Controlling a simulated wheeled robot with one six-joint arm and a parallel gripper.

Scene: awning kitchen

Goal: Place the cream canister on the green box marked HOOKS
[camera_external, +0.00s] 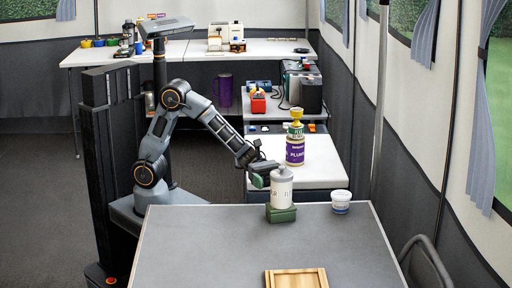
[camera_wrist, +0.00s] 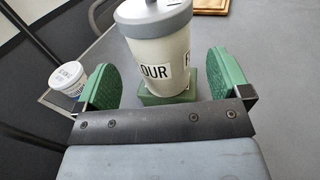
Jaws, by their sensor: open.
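The cream canister (camera_external: 282,192) has a grey lid with a knob and a label partly reading "OUR". It stands upright on the green box (camera_external: 281,214) near the far edge of the grey table. In the wrist view, the canister (camera_wrist: 160,55) is between the green finger pads of my gripper (camera_wrist: 163,82), with a visible gap on each side. The green box (camera_wrist: 154,99) shows beneath it, and no lettering on it can be read. In the outside view, my gripper (camera_external: 263,173) is open beside the canister, which partly hides it.
A white tub (camera_external: 341,201) stands right of the canister on the table. A wooden tray (camera_external: 297,279) lies at the near edge. Behind, a white counter holds a stack with a purple can (camera_external: 295,152). A dark chair (camera_external: 425,262) is at right. The table's left half is clear.

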